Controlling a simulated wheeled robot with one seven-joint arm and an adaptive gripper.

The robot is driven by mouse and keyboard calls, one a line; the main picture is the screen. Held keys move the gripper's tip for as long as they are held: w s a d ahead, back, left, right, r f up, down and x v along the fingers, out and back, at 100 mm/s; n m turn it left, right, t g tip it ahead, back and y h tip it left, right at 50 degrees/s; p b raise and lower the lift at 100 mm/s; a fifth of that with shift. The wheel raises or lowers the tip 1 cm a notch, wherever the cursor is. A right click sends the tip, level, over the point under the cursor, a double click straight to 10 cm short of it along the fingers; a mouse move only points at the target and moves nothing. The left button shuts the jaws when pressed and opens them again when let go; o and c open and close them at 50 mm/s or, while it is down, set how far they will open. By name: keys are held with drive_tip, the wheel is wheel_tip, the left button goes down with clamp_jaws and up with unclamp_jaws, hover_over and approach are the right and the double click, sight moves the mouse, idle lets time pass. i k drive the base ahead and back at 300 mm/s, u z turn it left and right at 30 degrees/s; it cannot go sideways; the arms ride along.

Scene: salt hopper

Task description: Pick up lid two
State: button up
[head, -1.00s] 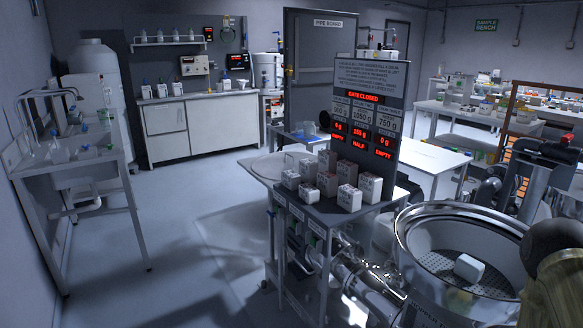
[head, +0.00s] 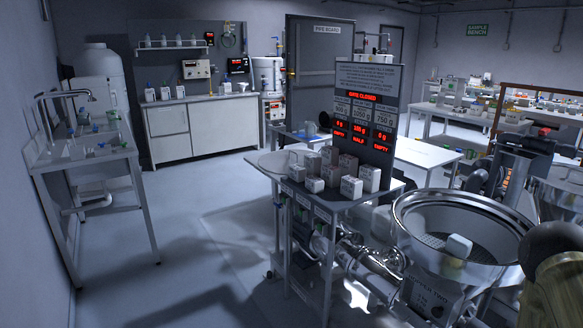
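No lid marked two can be made out in the head view. A pale round plate (head: 262,164) shows at the left end of the block table, partly hidden; I cannot tell whether it is a lid. The metal hopper (head: 404,222) at the lower right has an open top and lettering that appears to read hopper two. A white block (head: 459,246) lies inside it on a perforated plate. My gripper is not in view; a rounded dark and olive part at the lower right edge appears to be mine.
Several white blocks (head: 351,188) stand on a small table before a sign board (head: 365,82) reading gate closed. Shiny pipes (head: 360,258) run below. A sink bench (head: 85,150) stands left, a cabinet (head: 205,128) at the back. The left-centre floor (head: 195,200) is clear.

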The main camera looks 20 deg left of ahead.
sight(278, 162)
drive_tip(key=u, duration=0.7)
drive_tip(key=i, duration=0.4)
drive_tip(key=u, duration=0.9)
drive_tip(key=i, duration=1.25)
drive_tip(key=z, duration=0.35)
drive_tip(key=i, duration=1.1)
drive_tip(key=z, duration=0.7)
